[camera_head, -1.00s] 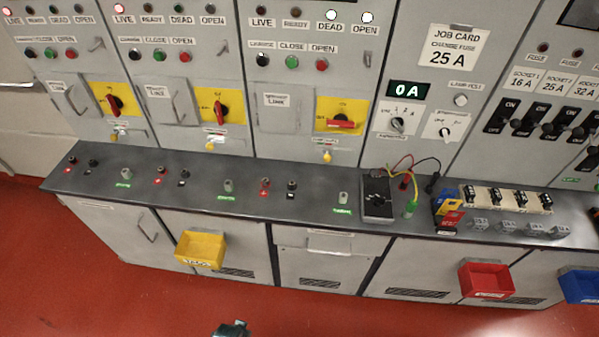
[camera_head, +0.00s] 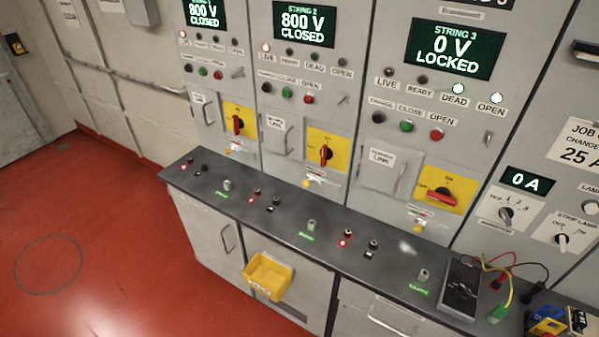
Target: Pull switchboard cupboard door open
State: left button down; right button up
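The switchboard has a grey cupboard door (camera_head: 205,228) under the left end of the dark counter. It has a vertical bar handle (camera_head: 227,238) near its right edge and looks shut. Small upright link doors (camera_head: 275,135) with handles sit above the counter, beside yellow panels with red rotary switches; they also look shut. A third link door (camera_head: 392,172) is under the string 3 display, which reads 0 V LOCKED. Neither of my grippers is in view.
A yellow bin (camera_head: 267,277) hangs on the front just right of the cupboard door. The dark counter (camera_head: 300,215) juts out above it and carries terminals and a meter (camera_head: 459,287). The red floor (camera_head: 110,220) at left is clear.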

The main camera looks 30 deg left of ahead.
aim_at(215, 238)
jog(key=u, duration=1.85)
